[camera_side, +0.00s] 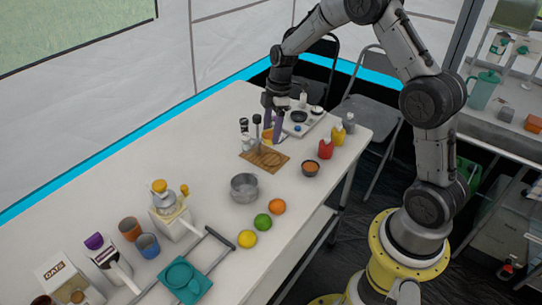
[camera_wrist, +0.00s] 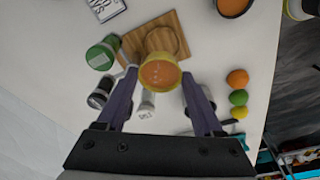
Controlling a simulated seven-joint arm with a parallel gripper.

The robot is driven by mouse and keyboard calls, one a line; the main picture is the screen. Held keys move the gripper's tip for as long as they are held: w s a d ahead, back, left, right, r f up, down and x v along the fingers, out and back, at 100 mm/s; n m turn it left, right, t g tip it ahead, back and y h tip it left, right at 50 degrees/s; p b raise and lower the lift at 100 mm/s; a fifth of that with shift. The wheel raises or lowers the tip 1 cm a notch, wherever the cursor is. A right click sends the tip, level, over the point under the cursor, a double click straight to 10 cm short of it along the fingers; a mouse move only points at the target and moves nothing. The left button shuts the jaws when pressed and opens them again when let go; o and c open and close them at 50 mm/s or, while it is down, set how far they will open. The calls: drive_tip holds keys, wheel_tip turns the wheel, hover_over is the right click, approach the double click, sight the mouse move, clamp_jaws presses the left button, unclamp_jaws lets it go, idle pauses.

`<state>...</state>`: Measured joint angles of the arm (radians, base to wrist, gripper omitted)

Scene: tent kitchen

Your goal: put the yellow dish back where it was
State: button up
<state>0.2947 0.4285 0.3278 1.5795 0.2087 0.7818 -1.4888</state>
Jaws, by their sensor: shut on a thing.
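The yellow dish (camera_wrist: 147,84) holds something orange and sits between my two finger tips in the wrist view. It also shows in the side view (camera_side: 267,136), small and partly covered by a finger. My gripper (camera_wrist: 159,76) is shut on the dish, one finger on each side; it shows in the side view too (camera_side: 272,132). The wooden board (camera_wrist: 137,40) has a round outline on it and lies just beyond the dish in the wrist view. In the side view the board (camera_side: 250,156) lies below and in front of the dish. The gap under the dish is hard to judge.
Shakers (camera_side: 244,126) and a green-topped jar (camera_wrist: 102,54) stand close beside the gripper. A scale (camera_side: 312,118) with a black dish is behind.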

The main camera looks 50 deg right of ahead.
drive_tip(key=shift+r, duration=0.8)
drive_tip(key=shift+s, duration=0.1)
